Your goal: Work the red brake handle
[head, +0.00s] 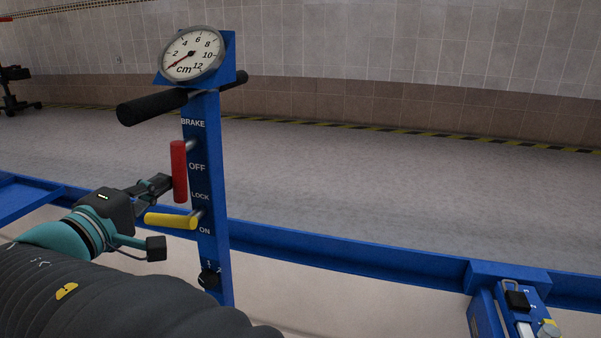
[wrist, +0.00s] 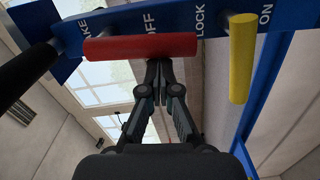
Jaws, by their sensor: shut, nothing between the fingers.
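In the wrist view the red handle (wrist: 140,47) lies across the picture above the fingertips. My gripper (head: 165,182) is shut and empty, with its tips close to the lower part of the red handle in the head view. In the wrist view my gripper (wrist: 158,66) has its fingertips together just below the handle. I cannot tell whether they touch it.
A yellow lock handle (head: 171,220) sticks out left below the red one; it also shows in the wrist view (wrist: 242,58). A black bar (head: 152,107) crosses the post above, under a round gauge (head: 191,54). A black knob (head: 209,279) sits lower. A blue rail (head: 350,263) runs behind.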

